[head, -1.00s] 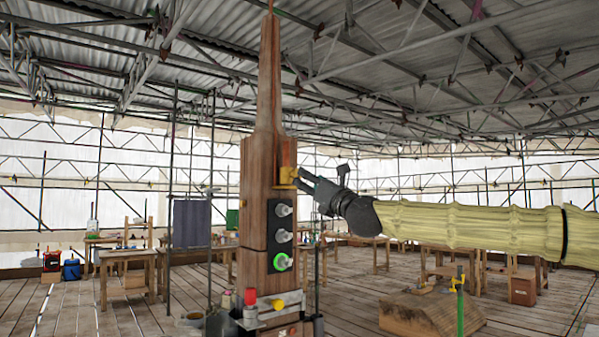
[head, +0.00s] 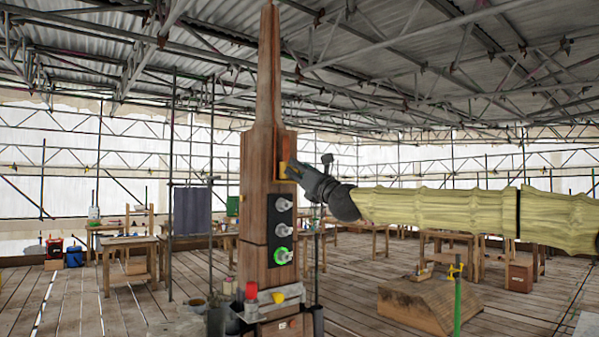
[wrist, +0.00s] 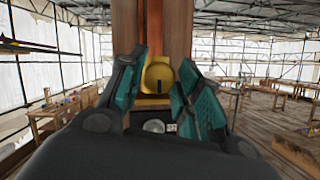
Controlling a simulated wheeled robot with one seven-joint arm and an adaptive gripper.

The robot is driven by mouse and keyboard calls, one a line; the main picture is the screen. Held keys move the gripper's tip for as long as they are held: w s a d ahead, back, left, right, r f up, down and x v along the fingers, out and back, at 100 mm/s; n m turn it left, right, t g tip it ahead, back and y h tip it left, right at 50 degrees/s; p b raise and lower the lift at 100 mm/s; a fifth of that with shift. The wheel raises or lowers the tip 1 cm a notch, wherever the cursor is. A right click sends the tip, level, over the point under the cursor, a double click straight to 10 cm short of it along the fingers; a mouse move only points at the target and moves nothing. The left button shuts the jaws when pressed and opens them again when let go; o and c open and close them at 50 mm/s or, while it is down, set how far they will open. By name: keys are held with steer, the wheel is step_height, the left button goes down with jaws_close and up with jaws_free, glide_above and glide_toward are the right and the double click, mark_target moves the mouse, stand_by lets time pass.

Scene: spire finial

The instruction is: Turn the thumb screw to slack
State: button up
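The yellow round thumb screw (wrist: 158,76) shows in the wrist view, with a dark mark on the lower part of its face. It sits on a yellow bracket (wrist: 150,101) on the wooden spire (head: 263,160). My gripper (wrist: 163,88) is open, with one teal-padded finger on each side of the screw. A gap shows on both sides; contact cannot be told. In the head view my gripper (head: 297,171) reaches the yellow bracket from the right and hides the screw.
Below on the spire is a black panel with several round knobs, the lowest ringed green (head: 283,255). A ledge (head: 272,309) lower down carries a red cylinder (head: 251,291) and a yellow part (head: 278,298). A wooden block (head: 430,306) and a green post stand at right.

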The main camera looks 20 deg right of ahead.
steer(key=c, duration=0.4)
